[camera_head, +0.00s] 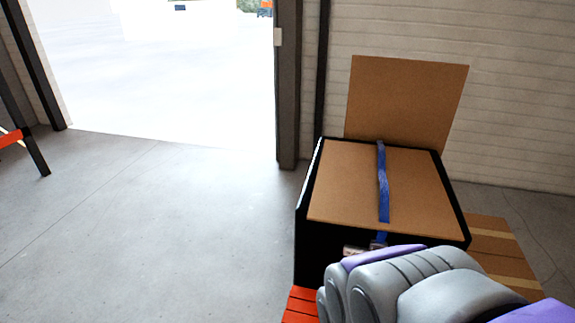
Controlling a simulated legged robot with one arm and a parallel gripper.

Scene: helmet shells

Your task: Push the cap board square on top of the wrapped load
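The wrapped load (306,240) is a black box-shaped stack standing right of centre. A flat brown board (345,190), seemingly the cap board, lies on its top. Thin black margins show along the board's left and right edges. A blue strap (383,185) runs over the board from back to front and down the front face. My gripper (345,290) is at the bottom, in front of the load, as part of a grey and purple arm. Its fingers cannot be made out, and the arm hides the lower front of the load. I cannot tell whether they touch.
A second brown board (405,100) stands upright behind the load, near the white wall (520,90). A brown slatted base (500,255) shows at the load's right and an orange-red piece (298,306) at its lower left. The grey floor (150,230) on the left is clear, towards a bright open doorway.

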